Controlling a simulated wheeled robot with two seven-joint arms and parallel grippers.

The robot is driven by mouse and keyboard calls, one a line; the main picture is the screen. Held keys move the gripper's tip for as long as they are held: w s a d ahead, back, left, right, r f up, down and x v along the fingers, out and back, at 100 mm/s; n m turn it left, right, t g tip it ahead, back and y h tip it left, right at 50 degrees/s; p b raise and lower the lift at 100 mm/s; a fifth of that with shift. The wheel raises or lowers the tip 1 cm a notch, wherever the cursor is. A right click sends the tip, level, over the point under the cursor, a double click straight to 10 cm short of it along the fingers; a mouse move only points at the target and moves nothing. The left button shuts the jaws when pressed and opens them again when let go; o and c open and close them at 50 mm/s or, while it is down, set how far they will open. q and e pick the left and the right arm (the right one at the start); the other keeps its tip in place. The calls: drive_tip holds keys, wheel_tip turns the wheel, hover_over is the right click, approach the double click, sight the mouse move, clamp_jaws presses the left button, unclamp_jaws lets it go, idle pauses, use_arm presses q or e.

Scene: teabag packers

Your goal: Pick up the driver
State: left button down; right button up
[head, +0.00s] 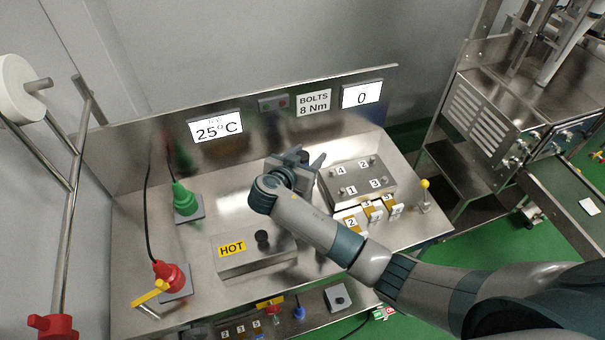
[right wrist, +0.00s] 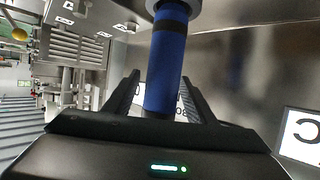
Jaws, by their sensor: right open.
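In the right wrist view, a blue cylinder with a dark band and a grey metal end (right wrist: 168,62), which looks like the driver's handle, stands between the two fingers of my right gripper (right wrist: 160,90). The fingers are apart, one on each side of it, and I cannot tell whether either touches it. In the head view, my right gripper (head: 309,160) is above the back middle of the steel bench, near the back panel. The driver is hidden there behind the gripper and arm. My left gripper is not in view.
A numbered bolt block (head: 386,190) sits right of my gripper, and a box marked HOT (head: 226,267) sits in front. A green tool (head: 184,197) and a red tool (head: 172,275) stand at left on cables. The back panel (head: 150,140) stands close behind.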

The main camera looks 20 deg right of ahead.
drive_tip(key=shift+c, duration=0.5)
drive_tip(key=c, duration=1.1)
drive_tip(key=shift+r, duration=0.1)
drive_tip(key=shift+r+b, duration=1.75)
drive_tip(key=shift+r, duration=3.25)
